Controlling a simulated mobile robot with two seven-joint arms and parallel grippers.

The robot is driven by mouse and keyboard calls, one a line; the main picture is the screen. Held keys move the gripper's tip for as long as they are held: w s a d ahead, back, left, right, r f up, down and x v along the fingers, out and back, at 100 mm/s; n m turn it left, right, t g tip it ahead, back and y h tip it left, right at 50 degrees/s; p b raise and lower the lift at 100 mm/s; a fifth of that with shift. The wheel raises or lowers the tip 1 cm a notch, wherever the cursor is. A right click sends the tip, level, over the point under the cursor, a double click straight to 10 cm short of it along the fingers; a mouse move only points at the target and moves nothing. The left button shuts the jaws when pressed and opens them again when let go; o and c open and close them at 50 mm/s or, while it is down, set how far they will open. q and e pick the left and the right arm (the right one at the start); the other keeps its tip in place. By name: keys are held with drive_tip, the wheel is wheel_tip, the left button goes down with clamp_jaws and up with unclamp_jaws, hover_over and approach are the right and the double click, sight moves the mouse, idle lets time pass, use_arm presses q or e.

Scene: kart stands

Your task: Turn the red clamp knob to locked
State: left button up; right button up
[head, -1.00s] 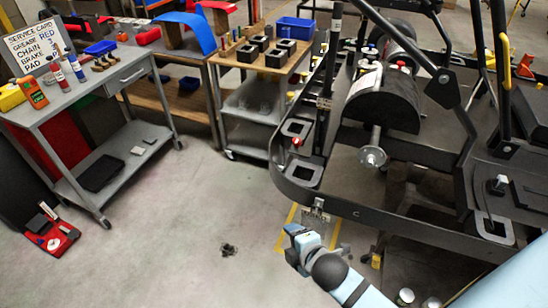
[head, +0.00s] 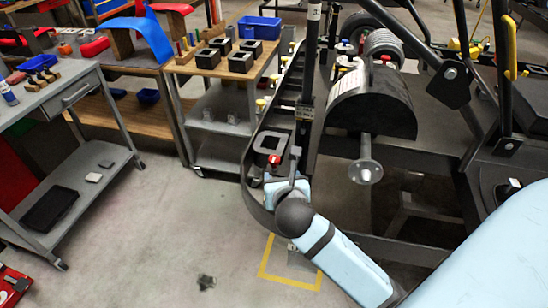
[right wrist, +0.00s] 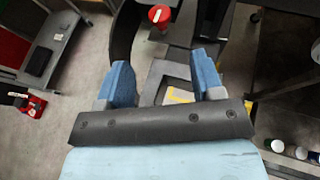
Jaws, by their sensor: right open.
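The red clamp knob (head: 273,160) sits at the front corner of the dark kart frame (head: 250,185), just beyond my right gripper in the head view. In the right wrist view the red knob (right wrist: 159,15) has a pale mark on its top and lies past the fingertips near the top edge. My right gripper (head: 284,180) is close to the knob. In the right wrist view my right gripper (right wrist: 163,75) shows two blue fingers spread apart, with nothing between them and the knob clear of them. My left gripper is out of view.
A wooden-topped cart (head: 190,66) with black square blocks and a blue bin (head: 259,27) stands behind the frame. A grey workbench (head: 42,97) is at left. A black drum-like part (head: 372,105) is on the kart. The floor between bench and kart is mostly clear.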

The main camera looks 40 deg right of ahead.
sight(275, 161)
drive_tip(key=b+x, duration=0.1)
drive_tip(key=x, duration=1.1)
drive_tip(key=shift+w+f, duration=0.1)
drive_tip(key=shift+f, duration=0.1)
drive_tip(key=c, duration=0.9)
